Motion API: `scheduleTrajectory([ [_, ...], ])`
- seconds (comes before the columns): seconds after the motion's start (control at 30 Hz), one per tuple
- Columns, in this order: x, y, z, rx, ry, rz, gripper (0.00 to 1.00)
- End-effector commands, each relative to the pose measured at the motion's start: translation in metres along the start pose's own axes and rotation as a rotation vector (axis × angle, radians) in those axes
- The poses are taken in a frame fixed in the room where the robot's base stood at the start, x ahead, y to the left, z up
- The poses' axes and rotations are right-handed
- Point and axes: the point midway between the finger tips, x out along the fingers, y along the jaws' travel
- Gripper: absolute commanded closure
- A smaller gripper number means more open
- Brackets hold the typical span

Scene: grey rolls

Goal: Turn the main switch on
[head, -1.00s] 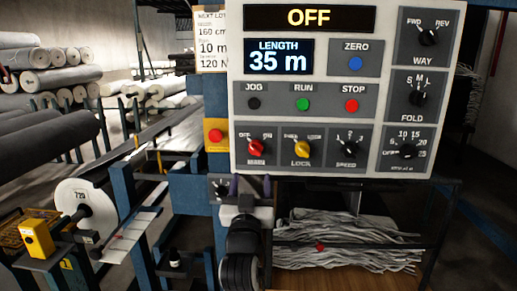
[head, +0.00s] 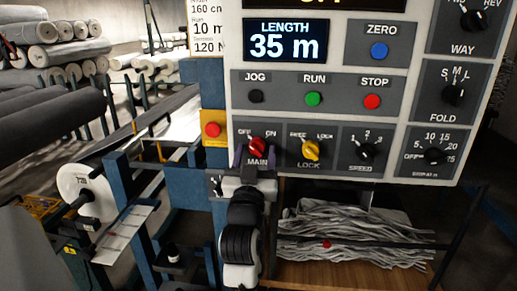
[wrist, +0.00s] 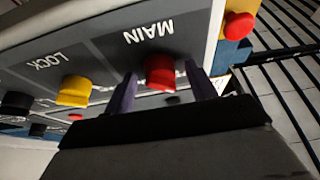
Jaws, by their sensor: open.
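The main switch (head: 257,147) is a red knob above the MAIN label, at the lower left of the control panel. Its pointer appears to lean toward OFF, at the upper left. It also shows in the wrist view (wrist: 160,70), at upper centre. My gripper (head: 255,157) is open just below and in front of the knob in the head view. In the wrist view, its two purple fingers (wrist: 161,82) stand on either side of the red knob, with gaps beside it. I cannot tell whether the fingertips touch the panel.
The yellow LOCK knob (head: 310,150) is right of the main switch, then the black SPEED knob (head: 367,154). A red button on a yellow box (head: 213,130) is close on the left. Grey strips (head: 350,230) lie on a shelf below. The panel's top display is mostly cut off.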

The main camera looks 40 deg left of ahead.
Motion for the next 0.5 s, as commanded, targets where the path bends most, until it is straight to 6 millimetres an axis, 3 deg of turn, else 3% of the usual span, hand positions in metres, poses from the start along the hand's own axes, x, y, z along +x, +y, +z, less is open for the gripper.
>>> scheduleTrajectory([
  [0.33, -0.0002, -0.0001, -0.0007, 0.0, 0.0, 0.0, 0.45],
  [0.5, -0.0002, -0.0001, -0.0007, 0.0, 0.0, 0.0, 0.67],
])
